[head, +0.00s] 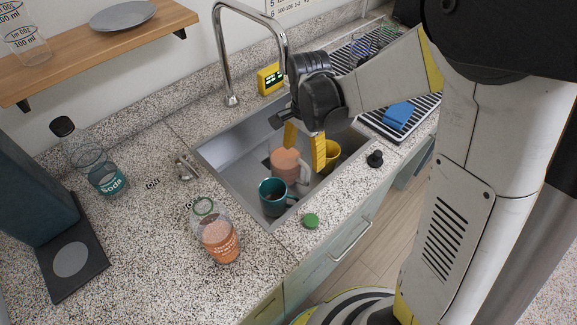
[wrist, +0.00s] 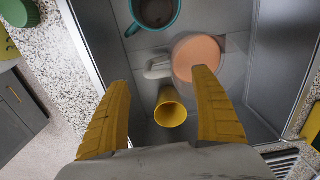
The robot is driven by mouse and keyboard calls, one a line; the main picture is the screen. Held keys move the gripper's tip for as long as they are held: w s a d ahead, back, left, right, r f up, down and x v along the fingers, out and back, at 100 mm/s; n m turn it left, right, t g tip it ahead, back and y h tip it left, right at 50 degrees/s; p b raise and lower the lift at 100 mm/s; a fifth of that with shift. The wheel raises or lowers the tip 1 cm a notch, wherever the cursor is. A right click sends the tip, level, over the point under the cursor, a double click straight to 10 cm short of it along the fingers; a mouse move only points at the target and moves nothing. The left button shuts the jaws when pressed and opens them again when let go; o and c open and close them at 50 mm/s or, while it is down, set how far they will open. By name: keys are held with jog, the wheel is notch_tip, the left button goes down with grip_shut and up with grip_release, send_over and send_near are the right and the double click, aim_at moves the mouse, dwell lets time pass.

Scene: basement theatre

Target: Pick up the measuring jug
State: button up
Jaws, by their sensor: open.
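A clear vessel with a pale handle and peach-coloured contents (head: 284,165) stands in the sink and looks like the measuring jug; I see no markings on it. In the wrist view the jug (wrist: 197,57) is seen from above, its handle pointing left. My gripper (head: 303,156) is open above the sink, pointing down, close to the jug. In the wrist view the open fingers (wrist: 162,78) are empty; the right fingertip overlaps the jug's near edge, and the handle lies ahead of the gap. I cannot tell whether they touch.
A teal mug (head: 272,196) and a yellow cup (head: 332,154) stand beside the jug in the sink (head: 228,160). The tap (head: 224,60) arches behind. A bottle with orange contents (head: 219,240) is on the front counter. Clear "100 ml" vessels (head: 27,45) are on the shelf.

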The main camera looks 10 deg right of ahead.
aim_at(303, 162)
notch_tip(303, 162, down, 5)
jog(key=b, duration=0.2)
jog(key=shift+s+b, duration=0.1)
jog(key=shift+b, duration=0.2)
jog(key=shift+r, duration=0.15)
jog(key=c, duration=1.6)
jog(key=shift+r, duration=0.1)
